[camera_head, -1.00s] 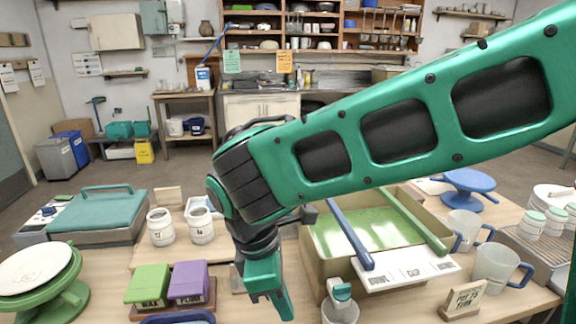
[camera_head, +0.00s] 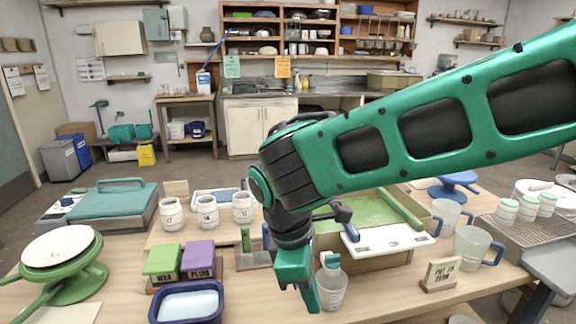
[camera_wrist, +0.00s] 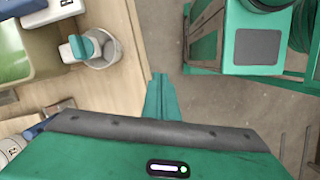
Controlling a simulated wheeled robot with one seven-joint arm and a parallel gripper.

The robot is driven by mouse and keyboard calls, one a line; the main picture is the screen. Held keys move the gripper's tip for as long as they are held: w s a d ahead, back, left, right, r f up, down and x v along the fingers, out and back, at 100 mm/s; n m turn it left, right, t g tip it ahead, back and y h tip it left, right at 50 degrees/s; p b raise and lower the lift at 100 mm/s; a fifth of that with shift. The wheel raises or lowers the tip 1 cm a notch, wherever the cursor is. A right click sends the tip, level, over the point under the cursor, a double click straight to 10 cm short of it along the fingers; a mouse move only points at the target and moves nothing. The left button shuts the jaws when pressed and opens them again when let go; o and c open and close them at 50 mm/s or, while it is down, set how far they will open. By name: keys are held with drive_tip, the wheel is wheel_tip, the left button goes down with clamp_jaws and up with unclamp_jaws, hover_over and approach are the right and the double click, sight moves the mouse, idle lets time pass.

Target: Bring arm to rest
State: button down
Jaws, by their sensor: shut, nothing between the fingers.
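My gripper (camera_head: 312,298) is shut and empty. In the head view it hangs from my green arm, pointing down over the front part of the worktable (camera_head: 255,292). In the wrist view the closed fingers (camera_wrist: 160,92) show over the floor just off the table's edge. A clear cup with a green-and-white tool in it (camera_head: 331,283) stands just behind and to the right of the fingers in the head view. The cup also shows in the wrist view (camera_wrist: 103,48), apart from the fingers.
A green-filled tray box (camera_head: 380,262) stands behind my gripper. A blue basin (camera_head: 188,302) and the green (camera_head: 163,262) and purple (camera_head: 199,258) blocks lie to the left. White jars (camera_head: 207,212) stand behind them. Clear jugs (camera_head: 472,246) and a small sign (camera_head: 441,273) stand to the right.

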drive_tip(key=d+r+m+y, duration=0.15)
drive_tip(key=d+m, duration=0.95)
drive_tip(key=d, duration=1.2)
drive_tip(key=s+d+f+m+y, duration=0.1)
drive_tip(key=s+d+m, duration=1)
drive_tip(key=s+d, duration=0.1)
drive_tip(key=shift+s+d+f+m, duration=0.2)
drive_tip(key=shift+s+d+m, duration=0.15)
drive_tip(key=shift+d, duration=0.3)
